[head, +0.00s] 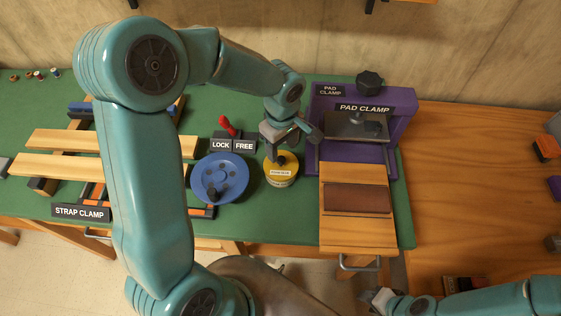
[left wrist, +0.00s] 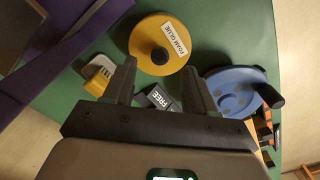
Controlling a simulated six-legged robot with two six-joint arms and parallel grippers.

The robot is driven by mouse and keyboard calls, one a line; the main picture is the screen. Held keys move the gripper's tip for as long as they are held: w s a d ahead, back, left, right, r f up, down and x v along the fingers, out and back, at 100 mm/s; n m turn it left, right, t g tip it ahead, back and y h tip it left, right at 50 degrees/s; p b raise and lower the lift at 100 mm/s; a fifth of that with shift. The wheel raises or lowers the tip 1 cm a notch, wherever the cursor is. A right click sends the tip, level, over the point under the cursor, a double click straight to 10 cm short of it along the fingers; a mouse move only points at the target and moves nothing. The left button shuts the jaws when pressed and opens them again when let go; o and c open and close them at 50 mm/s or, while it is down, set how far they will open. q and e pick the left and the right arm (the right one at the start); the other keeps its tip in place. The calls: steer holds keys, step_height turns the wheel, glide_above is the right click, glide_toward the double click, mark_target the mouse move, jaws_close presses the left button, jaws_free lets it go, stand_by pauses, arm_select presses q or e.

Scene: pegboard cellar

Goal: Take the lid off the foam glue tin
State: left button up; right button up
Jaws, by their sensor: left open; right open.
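The foam glue tin (head: 283,181) is a low yellow round tin on the green bench mat, between the blue wheel and the purple clamp. Its yellow lid (left wrist: 147,30) has a black knob (left wrist: 160,56) and a white label, and appears to be on the tin. My left gripper (head: 281,147) is over the tin's far side, partly hiding the lid. In the left wrist view its two fingers are open and empty, with the knob ahead of the gap between them. My right gripper (head: 377,298) is open at the bottom edge, away from the tin.
A blue wheel (head: 220,172) with a black handle stands left of the tin, below the LOCK/FREE sign (head: 233,146). The purple pad clamp (head: 399,102) and a wooden board (head: 352,228) with a brown pad stand close on the right. The strap clamp lies left.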

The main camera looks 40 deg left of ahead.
mark_target(281, 159)
arm_select(q)
step_height(281, 159, down, 4)
steer(key=shift+a+f+p, duration=0.15)
steer(key=shift+f+p, duration=0.1)
steer(key=shift+p, duration=0.1)
jaws_close()
